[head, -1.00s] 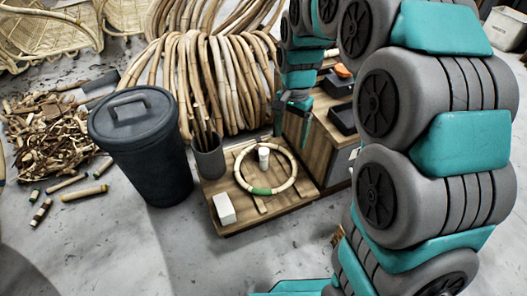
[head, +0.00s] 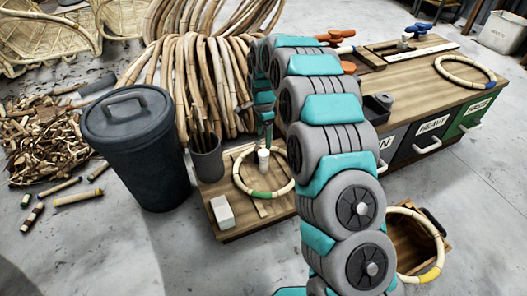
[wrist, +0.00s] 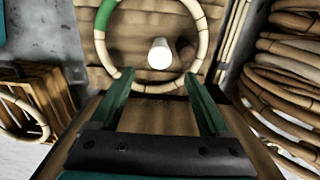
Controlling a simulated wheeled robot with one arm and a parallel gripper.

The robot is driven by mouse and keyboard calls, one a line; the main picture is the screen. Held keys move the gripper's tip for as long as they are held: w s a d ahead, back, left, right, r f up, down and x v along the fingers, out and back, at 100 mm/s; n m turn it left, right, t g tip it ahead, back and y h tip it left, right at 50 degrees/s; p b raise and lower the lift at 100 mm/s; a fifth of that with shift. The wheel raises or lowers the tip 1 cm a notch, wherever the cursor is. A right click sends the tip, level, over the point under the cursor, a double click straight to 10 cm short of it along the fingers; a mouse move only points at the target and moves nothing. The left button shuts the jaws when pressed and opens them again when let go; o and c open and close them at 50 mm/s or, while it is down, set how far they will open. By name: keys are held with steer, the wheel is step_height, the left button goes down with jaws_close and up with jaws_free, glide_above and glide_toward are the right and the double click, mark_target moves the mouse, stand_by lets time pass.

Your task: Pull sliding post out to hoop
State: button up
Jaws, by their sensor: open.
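A short white post (head: 263,160) stands inside a rattan hoop with a green band (head: 239,180) on a low wooden pallet. The post also shows in the wrist view (wrist: 160,54), with the hoop (wrist: 203,42) around it, apart from it. My gripper (wrist: 159,76) is open and empty, its green fingers above the hoop's near edge. In the head view my arm hides part of the gripper. On the bench, a board carries a fitting with a blue handle (head: 416,30); I cannot tell which part there slides. A second hoop (head: 445,75) lies beside it.
A dark lidded bin (head: 138,150), a cup of canes (head: 207,160) and a white block (head: 222,211) stand left of the hoop. Coiled rattan (head: 190,80) is behind. A crate with a yellow-banded hoop (head: 435,272) is at lower right. Labelled drawers front the bench (head: 410,80).

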mark_target(264, 153)
step_height(264, 153, down, 8)
steer(key=shift+r+b, duration=0.15)
steer(key=shift+b, duration=0.35)
jaws_close()
stand_by(0.5)
stand_by(0.8)
